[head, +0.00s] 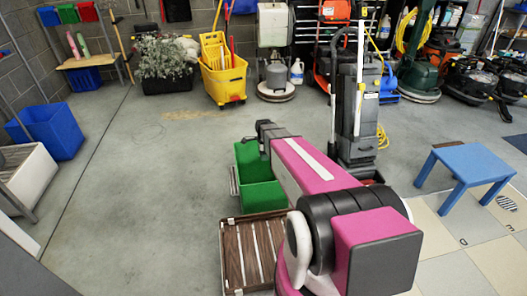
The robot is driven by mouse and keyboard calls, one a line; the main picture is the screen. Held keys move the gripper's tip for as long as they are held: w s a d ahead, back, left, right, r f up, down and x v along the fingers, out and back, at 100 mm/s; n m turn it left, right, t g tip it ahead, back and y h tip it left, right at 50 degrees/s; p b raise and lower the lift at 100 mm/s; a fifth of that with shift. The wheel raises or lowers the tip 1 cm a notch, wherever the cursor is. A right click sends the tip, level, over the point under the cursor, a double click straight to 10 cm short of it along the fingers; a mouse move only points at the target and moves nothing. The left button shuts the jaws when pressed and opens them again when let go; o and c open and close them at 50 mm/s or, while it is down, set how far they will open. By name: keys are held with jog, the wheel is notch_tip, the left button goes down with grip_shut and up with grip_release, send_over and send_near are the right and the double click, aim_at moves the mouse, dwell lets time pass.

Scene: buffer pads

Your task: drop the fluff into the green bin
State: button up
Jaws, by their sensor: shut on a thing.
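The green bin (258,198) stands on the grey floor near the middle of the head view, open at the top. My pink and black arm reaches away from the lower right toward it. My dark gripper (264,134) is at the far end of the arm, in the picture at the bin's upper back edge. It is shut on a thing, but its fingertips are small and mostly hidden. I cannot make out the fluff itself. My arm covers the bin's right side and part of its opening.
A brown slatted crate (230,256) stands just in front of the bin. A grey upright floor machine (357,112) is behind my arm at right. A blue stool (466,172) stands further right. A yellow mop bucket (222,80) is at the back. The floor left of the bin is clear.

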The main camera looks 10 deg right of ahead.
jog(key=shift+f, duration=1.4)
jog(key=o, duration=1)
jog(key=shift+c, duration=0.2)
jog(key=r, duration=1)
jog(key=shift+s+r, duration=0.3)
jog(key=shift+r, duration=0.1)
